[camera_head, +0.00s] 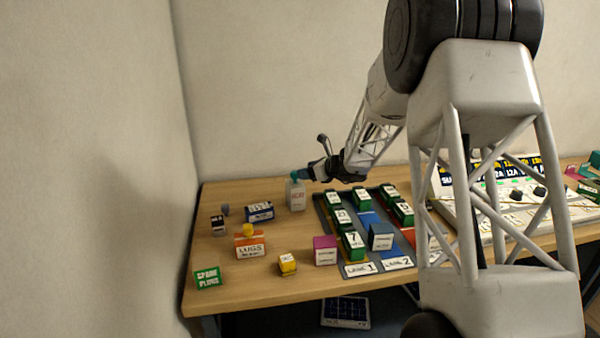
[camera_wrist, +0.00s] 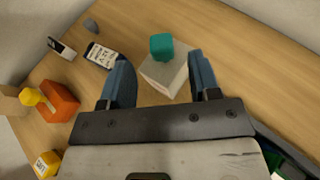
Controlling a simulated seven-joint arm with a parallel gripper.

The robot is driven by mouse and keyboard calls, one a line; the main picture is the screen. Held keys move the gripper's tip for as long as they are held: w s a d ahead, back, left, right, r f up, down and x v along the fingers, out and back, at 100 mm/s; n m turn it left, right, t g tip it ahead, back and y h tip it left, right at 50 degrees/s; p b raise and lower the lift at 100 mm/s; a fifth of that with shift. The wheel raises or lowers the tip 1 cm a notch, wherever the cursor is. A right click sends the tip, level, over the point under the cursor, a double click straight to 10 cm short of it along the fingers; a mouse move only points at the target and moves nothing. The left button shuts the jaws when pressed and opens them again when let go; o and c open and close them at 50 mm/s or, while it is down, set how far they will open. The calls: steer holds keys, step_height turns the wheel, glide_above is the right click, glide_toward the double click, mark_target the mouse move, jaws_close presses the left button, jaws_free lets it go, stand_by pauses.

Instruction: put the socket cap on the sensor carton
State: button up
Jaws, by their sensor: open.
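My gripper (camera_wrist: 160,70) is open, with nothing clamped between its blue fingers. A white carton with red lettering (camera_head: 296,197) stands upright at the back of the table; it also shows in the wrist view (camera_wrist: 165,77). A small teal block (camera_wrist: 161,46) rests on its top; in the head view this block (camera_head: 295,176) is right beside my gripper (camera_head: 306,174). In the wrist view the carton lies between and beyond the fingertips. I cannot read which box is the sensor carton, nor tell for certain which small piece is the socket cap.
An orange LUGS box (camera_head: 250,246) has a yellow knob on top. A blue-and-white box (camera_head: 259,212), a small dark-and-white box (camera_head: 218,226) and a grey piece (camera_head: 225,210) stand left. Yellow (camera_head: 287,265), magenta (camera_head: 325,244) and green (camera_head: 207,279) boxes are nearer; a lane tray (camera_head: 351,258) lies right.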

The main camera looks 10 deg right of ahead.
steer(key=shift+v, duration=2.95)
steer(key=s+a+r+n+g+h, duration=0.1)
steer(key=s+a+r+n+g, duration=0.15)
steer(key=s+n, duration=0.45)
steer(key=s+a+r+n+g, duration=0.15)
steer(key=s+a+r, duration=0.25)
steer(key=s, duration=0.8)
steer(key=s+a+r+n+g+h, duration=0.1)
steer(key=s+a+r+n+g, duration=0.2)
steer(key=s+n, duration=0.45)
steer(key=s+d+f+n+h, duration=0.1)
steer(key=s+d+n+h, duration=0.2)
steer(key=s, duration=2.6)
steer(key=n+h, duration=0.4)
steer(key=n, duration=0.3)
steer(key=shift+s+n+h, duration=0.25)
steer(key=shift+n+h, duration=0.05)
steer(key=shift+n, duration=0.1)
steer(key=shift+o, duration=0.3)
steer(key=o, duration=0.7)
